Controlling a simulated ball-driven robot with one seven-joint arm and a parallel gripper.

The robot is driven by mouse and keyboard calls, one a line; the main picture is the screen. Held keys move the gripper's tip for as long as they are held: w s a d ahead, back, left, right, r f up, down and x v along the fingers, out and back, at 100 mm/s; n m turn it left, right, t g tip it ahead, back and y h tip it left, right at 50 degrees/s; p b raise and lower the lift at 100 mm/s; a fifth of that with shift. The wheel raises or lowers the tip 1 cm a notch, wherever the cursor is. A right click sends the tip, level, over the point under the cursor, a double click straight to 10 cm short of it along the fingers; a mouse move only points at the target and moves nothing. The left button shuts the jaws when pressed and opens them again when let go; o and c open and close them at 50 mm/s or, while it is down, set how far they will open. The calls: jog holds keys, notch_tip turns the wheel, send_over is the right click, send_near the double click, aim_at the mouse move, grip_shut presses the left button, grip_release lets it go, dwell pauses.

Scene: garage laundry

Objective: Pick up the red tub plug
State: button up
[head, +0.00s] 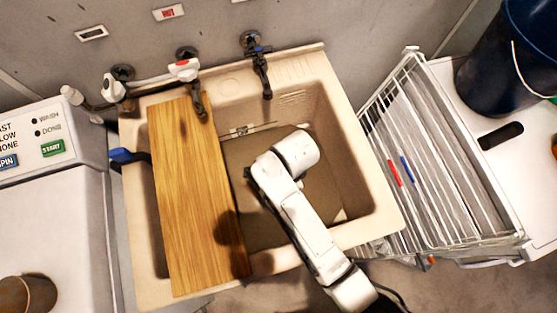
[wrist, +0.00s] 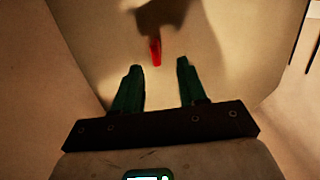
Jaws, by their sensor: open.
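The red tub plug (wrist: 155,51) shows in the wrist view as a small, narrow red shape on the tan basin floor, partly in dark shadow. It lies ahead of my gripper (wrist: 158,72), roughly midway between the lines of the two dark green fingers. The fingers are apart with nothing between them, and I cannot tell how far above the floor they are. In the head view my white arm reaches down into the right basin of the tan sink (head: 372,212) and hides the gripper and the plug.
A wooden board (head: 190,190) covers most of the left basin, close to my arm. Taps (head: 262,75) stand along the back rim. A white wire rack (head: 440,150) is at right, and a white machine (head: 50,220) is at left. The basin's walls surround my gripper.

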jog(key=shift+s+a+f, duration=0.15)
jog(key=shift+f, duration=0.7)
jog(key=shift+s+a+f, duration=0.15)
jog(key=shift+f, duration=0.75)
jog(key=shift+s+a+f, duration=0.15)
jog(key=shift+f, duration=0.7)
jog(key=shift+c, duration=0.4)
grip_shut()
